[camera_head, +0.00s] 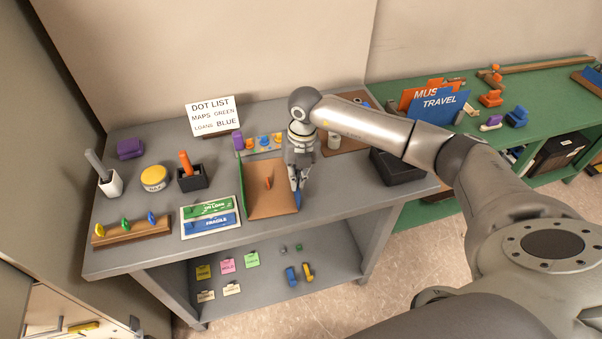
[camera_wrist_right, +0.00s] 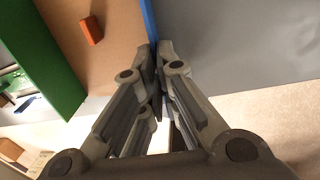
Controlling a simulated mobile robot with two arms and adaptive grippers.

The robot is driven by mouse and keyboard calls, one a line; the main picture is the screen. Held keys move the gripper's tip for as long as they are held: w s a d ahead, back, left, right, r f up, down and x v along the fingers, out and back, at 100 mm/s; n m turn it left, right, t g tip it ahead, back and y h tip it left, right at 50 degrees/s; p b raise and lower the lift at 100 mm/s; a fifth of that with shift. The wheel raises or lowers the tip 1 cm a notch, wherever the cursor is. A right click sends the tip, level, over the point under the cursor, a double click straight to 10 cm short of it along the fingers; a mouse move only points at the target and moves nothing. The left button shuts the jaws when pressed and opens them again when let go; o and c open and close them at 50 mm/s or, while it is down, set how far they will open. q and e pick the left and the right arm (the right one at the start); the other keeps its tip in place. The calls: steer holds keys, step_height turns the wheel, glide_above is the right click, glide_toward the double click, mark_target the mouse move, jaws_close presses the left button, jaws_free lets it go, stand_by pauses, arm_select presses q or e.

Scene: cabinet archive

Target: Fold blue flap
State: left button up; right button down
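The brown folder board (camera_head: 262,200) lies on the grey desk, with a small orange piece (camera_head: 268,183) on it. A green flap (camera_head: 238,168) stands up along its left edge; it shows large in the right wrist view (camera_wrist_right: 42,62). The blue flap (camera_head: 298,199) is at the board's right edge, mostly hidden behind my gripper. In the right wrist view it is a thin upright blue strip (camera_wrist_right: 149,18). My right gripper (camera_head: 296,187) points down there. Its fingertips (camera_wrist_right: 158,48) are close together, one on each side of the blue strip. My left gripper is out of view.
A black tray (camera_head: 397,166) stands right of the board. Green and blue labelled strips (camera_head: 210,217) lie left of it. A rack of coloured pieces (camera_head: 262,144) and a "DOT LIST" sign (camera_head: 213,115) stand behind. A lower shelf (camera_head: 255,287) holds small tags.

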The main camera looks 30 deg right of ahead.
steer(key=shift+a+h, duration=0.2)
steer(key=shift+h, duration=0.2)
steer(key=c, duration=2)
jaws_free()
steer(key=r, duration=1.2)
steer(key=shift+d, duration=0.2)
steer(key=shift+a+f, duration=0.1)
